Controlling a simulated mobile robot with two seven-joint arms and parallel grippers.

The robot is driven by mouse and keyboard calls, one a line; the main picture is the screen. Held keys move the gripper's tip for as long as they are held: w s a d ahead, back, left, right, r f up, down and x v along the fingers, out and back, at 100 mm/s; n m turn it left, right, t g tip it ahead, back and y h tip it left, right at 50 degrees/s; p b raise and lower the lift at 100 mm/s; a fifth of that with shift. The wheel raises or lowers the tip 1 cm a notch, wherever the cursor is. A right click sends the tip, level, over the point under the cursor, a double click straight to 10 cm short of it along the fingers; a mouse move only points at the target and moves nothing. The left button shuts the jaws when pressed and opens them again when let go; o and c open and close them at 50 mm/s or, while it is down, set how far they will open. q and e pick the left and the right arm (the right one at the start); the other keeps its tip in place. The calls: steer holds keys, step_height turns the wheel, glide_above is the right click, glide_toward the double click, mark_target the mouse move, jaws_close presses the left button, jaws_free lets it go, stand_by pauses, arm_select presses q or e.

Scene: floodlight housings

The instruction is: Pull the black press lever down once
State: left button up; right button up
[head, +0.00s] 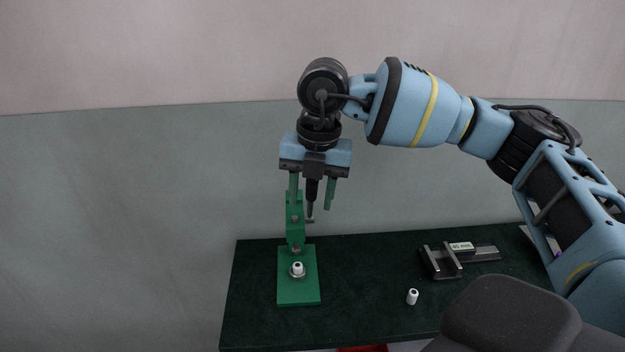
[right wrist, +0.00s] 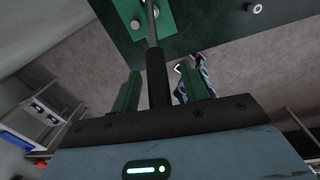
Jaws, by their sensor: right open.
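The green press (head: 294,222) stands on the dark table's left part, with a white cylindrical piece (head: 297,268) on its base. Its lever has a black grip (head: 312,188) on a thin metal rod and points up. My right gripper (head: 312,198) is above the press, pointing down, with its green fingers apart. In the right wrist view the black grip (right wrist: 157,75) stands between the open fingers (right wrist: 161,78), with a gap on each side. The rod (right wrist: 150,22) runs on towards the press. My left gripper is not in view.
On the dark green table (head: 365,270), a loose white cylinder (head: 412,296) stands right of the press. Further right is a black fixture (head: 443,262) with a white label. A pale wall rises behind. Something red (head: 362,348) shows at the table's front edge.

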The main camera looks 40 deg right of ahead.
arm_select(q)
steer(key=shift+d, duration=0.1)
arm_select(e)
steer(key=shift+f, duration=0.1)
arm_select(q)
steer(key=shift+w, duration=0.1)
arm_select(e)
jaws_close()
stand_by(0.5)
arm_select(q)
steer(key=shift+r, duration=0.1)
arm_select(e)
steer(key=shift+s+a+f+t+h, duration=0.2)
steer(key=shift+s+a+t+h, duration=0.1)
steer(key=shift+s, duration=0.15)
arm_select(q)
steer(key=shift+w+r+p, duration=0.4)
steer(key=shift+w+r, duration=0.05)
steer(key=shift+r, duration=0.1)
arm_select(e)
steer(key=shift+s+a+f+t, duration=0.2)
steer(key=shift+s+f+t, duration=0.1)
steer(key=shift+f+t, duration=0.1)
